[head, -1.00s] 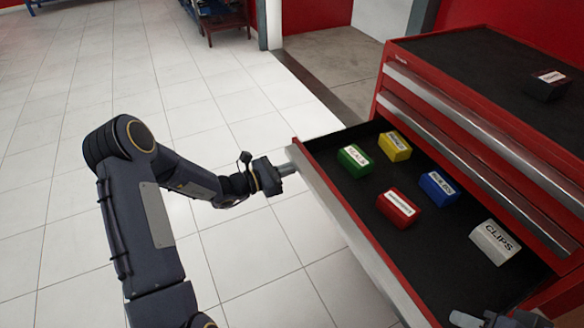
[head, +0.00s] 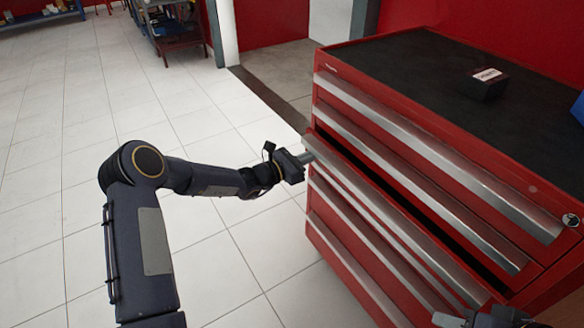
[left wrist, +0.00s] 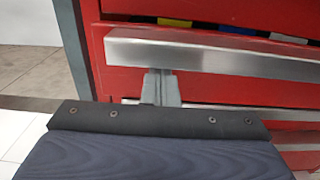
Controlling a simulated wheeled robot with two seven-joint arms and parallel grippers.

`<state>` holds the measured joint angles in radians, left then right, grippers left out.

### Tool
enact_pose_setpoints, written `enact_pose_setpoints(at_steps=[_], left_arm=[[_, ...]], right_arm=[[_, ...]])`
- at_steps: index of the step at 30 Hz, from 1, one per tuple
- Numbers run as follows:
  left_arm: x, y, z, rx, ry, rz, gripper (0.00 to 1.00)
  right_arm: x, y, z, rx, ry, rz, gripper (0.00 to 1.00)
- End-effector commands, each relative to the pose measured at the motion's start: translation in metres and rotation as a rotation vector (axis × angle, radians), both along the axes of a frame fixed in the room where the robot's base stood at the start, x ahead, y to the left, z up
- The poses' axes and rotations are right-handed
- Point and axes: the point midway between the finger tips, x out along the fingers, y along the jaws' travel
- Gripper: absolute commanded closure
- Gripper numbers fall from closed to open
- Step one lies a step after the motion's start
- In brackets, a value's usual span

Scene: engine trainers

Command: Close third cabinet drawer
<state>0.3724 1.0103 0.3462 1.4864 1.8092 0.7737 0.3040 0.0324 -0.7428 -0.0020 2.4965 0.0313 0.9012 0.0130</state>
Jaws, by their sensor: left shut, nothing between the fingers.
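The red cabinet (head: 325,226) has several drawers with long silver handles. The third drawer (head: 385,211) stands slightly open, with a narrow dark gap above its front. In the left wrist view, small bits of yellow, blue and white show in that gap above the drawer's silver handle (left wrist: 215,54). My left gripper (head: 309,157) is shut and empty, its fingertips at the left end of the drawer's handle; the fingers also show in the left wrist view (left wrist: 160,88). My right gripper (head: 447,320) shows only in part at the bottom right edge, by the drawer front.
A black box with a white label (head: 485,84) sits on the cabinet's dark top (head: 420,62). A blue thing (head: 578,108) shows at the right edge. The tiled floor (head: 60,200) left of the cabinet is clear. A workbench (head: 180,25) stands far back.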

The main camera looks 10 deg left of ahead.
Motion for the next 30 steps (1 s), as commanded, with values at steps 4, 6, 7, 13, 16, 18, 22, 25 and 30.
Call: enact_pose_setpoints(at_steps=[4, 6, 7, 13, 16, 18, 22, 25, 30], left_arm=[[0.016, -0.017, -0.001, -0.001, -0.001, -0.002, 1.0], [0.021, -0.022, -0.001, 0.001, -0.001, -0.001, 1.0], [0.023, -0.023, -0.001, 0.001, -0.001, -0.001, 1.0], [0.03, -0.03, 0.0, -0.001, -0.001, -0.001, 1.0], [0.031, -0.031, 0.001, -0.001, -0.001, 0.0, 1.0], [0.031, -0.031, 0.001, -0.001, -0.001, 0.0, 1.0], [0.031, -0.032, 0.002, -0.001, -0.003, 0.0, 1.0], [0.032, -0.032, 0.003, -0.002, -0.004, 0.0, 1.0], [0.031, -0.028, 0.004, -0.004, -0.005, 0.0, 1.0]], right_arm=[[0.0, 0.0, -0.007, 0.0, 0.0, 0.0, 0.6], [0.0, 0.0, -0.008, 0.0, 0.0, 0.0, 0.6], [0.0, 0.0, -0.008, 0.0, 0.0, 0.0, 0.6], [0.0, 0.0, -0.01, 0.0, 0.0, 0.0, 0.6], [0.0, 0.0, -0.01, 0.0, 0.0, 0.0, 0.6], [0.0, 0.0, -0.01, 0.0, 0.0, 0.0, 0.6], [0.0, 0.0, -0.01, 0.0, 0.0, 0.0, 0.6], [0.0, 0.0, -0.01, 0.0, 0.0, 0.0, 0.6], [0.0, 0.0, -0.009, 0.0, 0.0, 0.0, 0.6]])
